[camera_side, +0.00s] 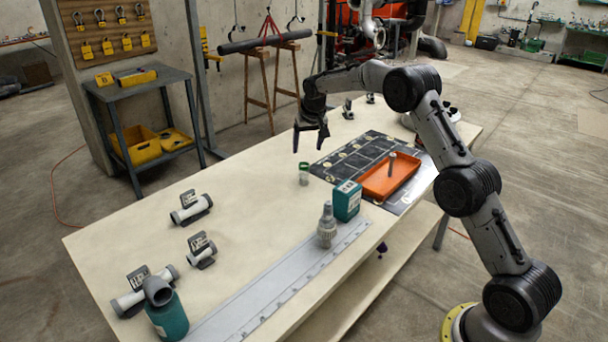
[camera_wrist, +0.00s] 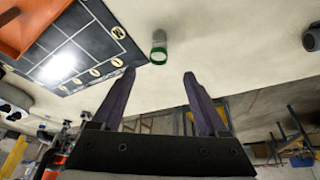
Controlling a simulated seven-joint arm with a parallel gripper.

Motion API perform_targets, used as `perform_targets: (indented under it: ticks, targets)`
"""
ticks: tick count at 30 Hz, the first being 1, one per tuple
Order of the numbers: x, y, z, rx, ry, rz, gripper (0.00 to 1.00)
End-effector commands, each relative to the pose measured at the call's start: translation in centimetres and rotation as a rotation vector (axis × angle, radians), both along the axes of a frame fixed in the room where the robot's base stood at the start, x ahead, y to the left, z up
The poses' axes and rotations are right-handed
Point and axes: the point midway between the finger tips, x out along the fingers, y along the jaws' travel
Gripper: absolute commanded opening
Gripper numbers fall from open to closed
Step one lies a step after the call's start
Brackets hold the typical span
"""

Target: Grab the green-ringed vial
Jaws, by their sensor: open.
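The green-ringed vial (camera_side: 304,174) stands upright on the pale table, just left of the dark panel in the side view. It is a small clear vial with a green band. In the wrist view the vial (camera_wrist: 159,48) shows beyond the fingertips, roughly midway between them and a little above. My gripper (camera_side: 308,145) is open and empty above the table, with its fingers pointing down and the vial below it in the side view. In the wrist view my gripper (camera_wrist: 160,75) shows two dark fingers spread apart, with nothing between them.
The dark marked panel (camera_side: 345,160) lies beside the vial, with an orange tray (camera_side: 371,190) on it. Pipe pieces (camera_side: 190,208) sit at left.

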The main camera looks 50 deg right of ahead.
Motion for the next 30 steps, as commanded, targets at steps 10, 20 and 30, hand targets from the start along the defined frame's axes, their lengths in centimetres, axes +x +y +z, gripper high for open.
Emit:
perform_targets:
  ticks: [10, 20, 30]
  targets:
    - [1.9, -1.3, -5.7, 0.001, 0.001, 0.0, 0.77]
    - [2.7, -1.9, -7.9, 0.0, 0.001, 0.001, 0.77]
    - [4.0, -2.9, -11.3, 0.0, 0.0, 0.001, 0.77]
